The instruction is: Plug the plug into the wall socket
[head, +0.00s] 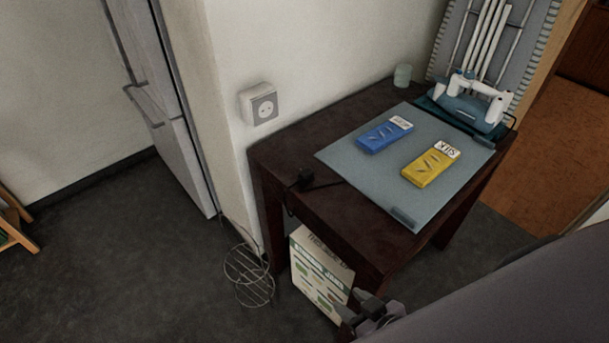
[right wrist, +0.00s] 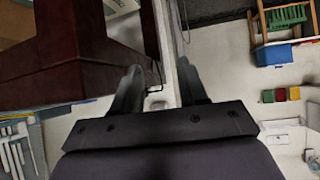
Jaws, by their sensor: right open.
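The black plug (head: 305,180) lies on the dark wooden table near its left edge. Its dark cord hangs over the front side of the table. The white wall socket (head: 262,106) is on the wall just left of the table, above the tabletop's level, and nothing is in it. My right gripper (head: 378,312) is low in front of the table, below the tabletop and well apart from the plug. In the right wrist view its fingers (right wrist: 160,88) are spread with no object clearly between them. My left gripper does not show.
The table (head: 335,205) holds a grey mat (head: 375,185), a blue pack (head: 384,135), a yellow pack (head: 430,165), a cup (head: 402,76) and a white-and-teal appliance (head: 470,105). A printed box (head: 318,270) stands below. A wire rack (head: 248,275) is on the floor.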

